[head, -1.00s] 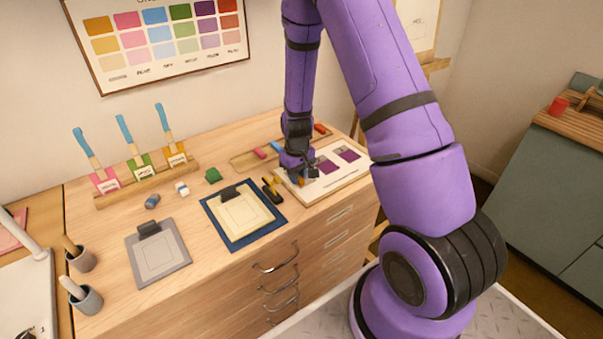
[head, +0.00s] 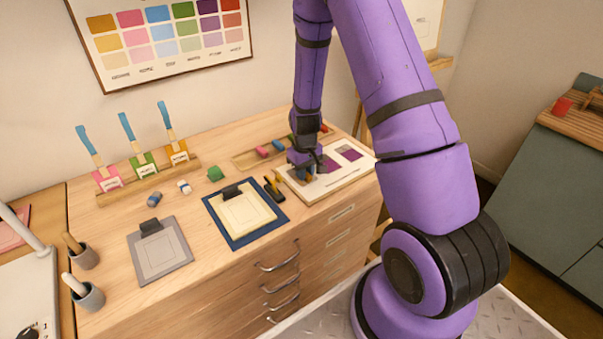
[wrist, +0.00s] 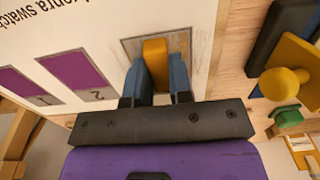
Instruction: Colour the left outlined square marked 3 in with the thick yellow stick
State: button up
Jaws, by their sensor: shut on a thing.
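My gripper (wrist: 157,80) is shut on the thick yellow stick (wrist: 155,50), with one blue-grey finger on each side of it. In the wrist view the stick's far end is over the outlined square (wrist: 203,42) on the white swatch sheet (wrist: 95,25). The square looks greyish inside, with a tan-grey border; the gripper and stick hide much of it. I cannot tell whether the stick touches the paper. Purple squares marked 1 (wrist: 24,84) and 2 (wrist: 76,69) lie to the left in that view. In the head view my gripper (head: 308,170) is over the sheet's left part.
A black-and-yellow tool (head: 273,187) and a blue board (head: 232,240) with a cream sheet lie to the left.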

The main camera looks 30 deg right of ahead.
aim_at(297, 182)
jog(key=shift+w+d, duration=0.1)
jog(key=shift+d, duration=1.25)
jog(key=shift+a, duration=0.15)
jog(key=shift+a+f, duration=0.1)
jog(key=shift+a, duration=1.2)
jog(key=shift+a, duration=1.4)
jog(key=shift+r, duration=3.6)
jog(key=shift+d, duration=0.15)
